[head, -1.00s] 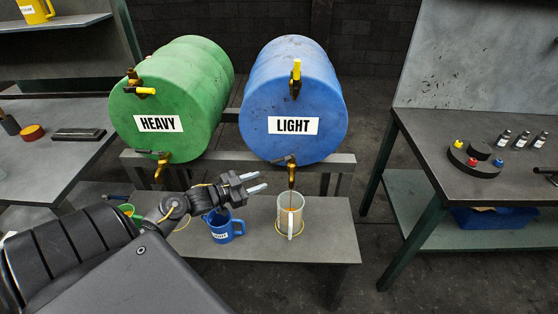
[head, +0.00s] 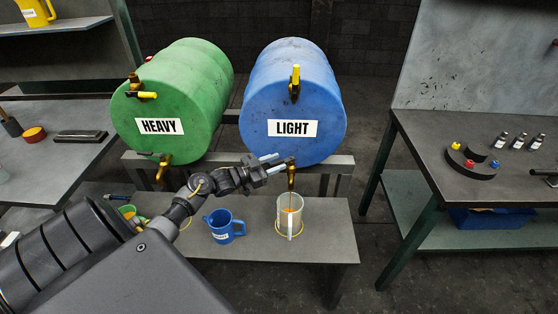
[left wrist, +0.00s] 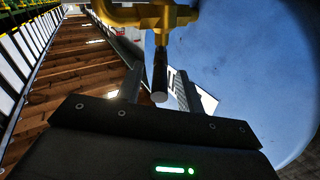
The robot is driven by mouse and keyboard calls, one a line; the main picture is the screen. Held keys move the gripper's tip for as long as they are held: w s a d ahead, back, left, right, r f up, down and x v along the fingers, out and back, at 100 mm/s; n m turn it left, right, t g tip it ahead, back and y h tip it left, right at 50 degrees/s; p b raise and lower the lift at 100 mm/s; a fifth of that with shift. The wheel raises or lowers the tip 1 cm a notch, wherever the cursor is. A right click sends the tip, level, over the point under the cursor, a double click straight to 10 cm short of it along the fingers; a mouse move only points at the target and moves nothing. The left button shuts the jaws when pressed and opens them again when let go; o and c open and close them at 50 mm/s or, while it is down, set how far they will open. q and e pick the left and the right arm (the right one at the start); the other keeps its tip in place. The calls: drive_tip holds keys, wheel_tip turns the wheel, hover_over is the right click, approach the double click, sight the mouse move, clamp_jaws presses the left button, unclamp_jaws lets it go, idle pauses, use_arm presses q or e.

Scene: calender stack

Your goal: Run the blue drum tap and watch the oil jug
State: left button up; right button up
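The blue drum (head: 300,95), labelled LIGHT, lies on its side on a stand. Its lower brass tap (head: 291,178) points down over a clear jug (head: 283,222), which stands upright on the low bench. An amber stream runs from the spout, and amber oil shows inside the jug; its exact level is hard to tell. My left gripper (head: 275,163) is at this tap. My right gripper is not in view.
A green drum (head: 168,90), labelled HEAVY, is to the left with its own tap (head: 163,170). A blue jug (head: 221,228) stands left of the clear jug on the low bench (head: 330,245). Small bottles (head: 517,142) stand on the right table.

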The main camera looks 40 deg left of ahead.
use_arm(q)
drive_tip(key=shift+x, duration=0.8)
drive_tip(key=shift+c, duration=0.5)
clamp_jaws()
